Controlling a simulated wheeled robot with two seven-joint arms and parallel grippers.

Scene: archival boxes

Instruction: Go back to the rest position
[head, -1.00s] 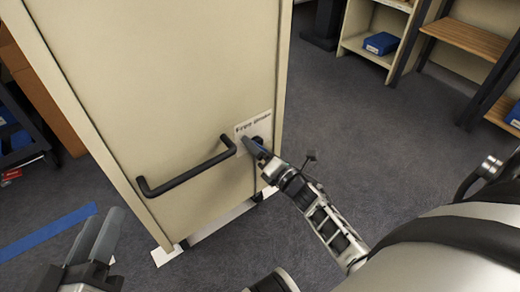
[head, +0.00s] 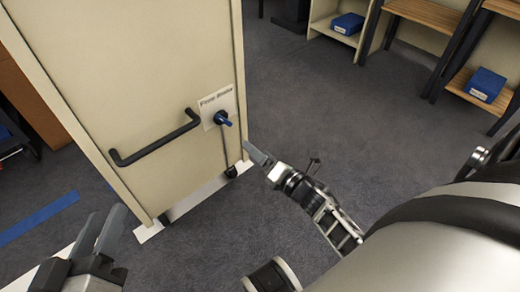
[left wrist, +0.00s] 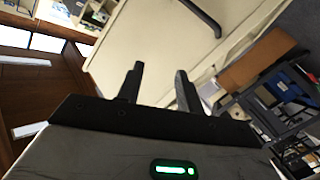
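My left gripper (head: 100,232) is at the bottom left of the head view, in front of the beige cabinet's panel. Its two fingers stand apart with nothing between them, which also shows in the left wrist view (left wrist: 158,88). My right gripper (head: 256,154) is just right of the cabinet's edge in the head view, apart from the blue brake knob (head: 224,119). It is seen edge-on, so its finger gap is hidden. The beige cabinet (head: 130,80) carries a black bar handle (head: 155,145) and a small label (head: 217,100) by the knob.
The cabinet stands close ahead, with a caster (head: 231,171) under its right corner. Shelves with blue boxes (head: 347,23) (head: 485,85) stand at the back right. Blue tape (head: 38,218) lies on the floor at left. Grey carpet (head: 310,100) is clear right of the cabinet.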

